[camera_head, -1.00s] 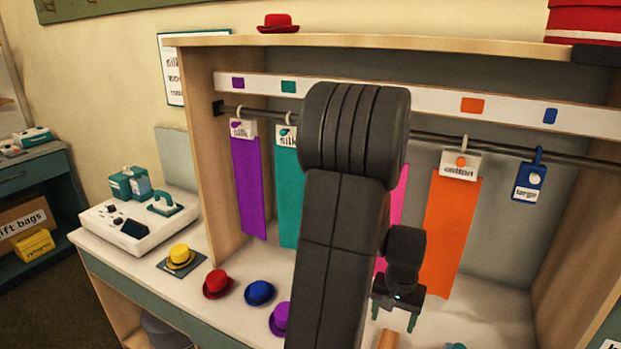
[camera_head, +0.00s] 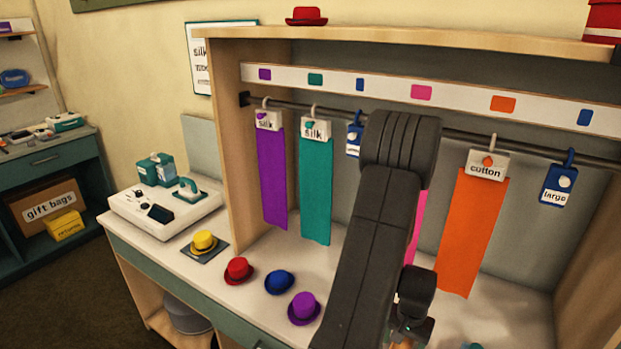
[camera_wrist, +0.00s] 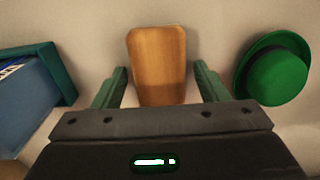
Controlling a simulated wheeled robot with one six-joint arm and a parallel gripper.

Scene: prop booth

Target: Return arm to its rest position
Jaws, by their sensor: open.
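My arm rises through the middle of the head view, in front of the rack. My gripper (camera_head: 408,338) hangs low at the bottom edge of that view, over the counter (camera_head: 262,262), its fingers mostly cut off. In the wrist view my gripper (camera_wrist: 160,70) has its two green fingers spread apart. A tan wooden piece (camera_wrist: 157,58) shows between them with gaps on both sides. I cannot tell how far below the fingers it is.
A green hat (camera_wrist: 275,75) is right of the fingers and a blue box (camera_wrist: 30,105) left. Purple (camera_head: 304,308), blue (camera_head: 279,282) and red hats (camera_head: 238,270) line the counter. Behind my arm, purple (camera_head: 272,180), teal (camera_head: 316,190) and orange cloths (camera_head: 470,235) hang from a rail (camera_head: 455,135).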

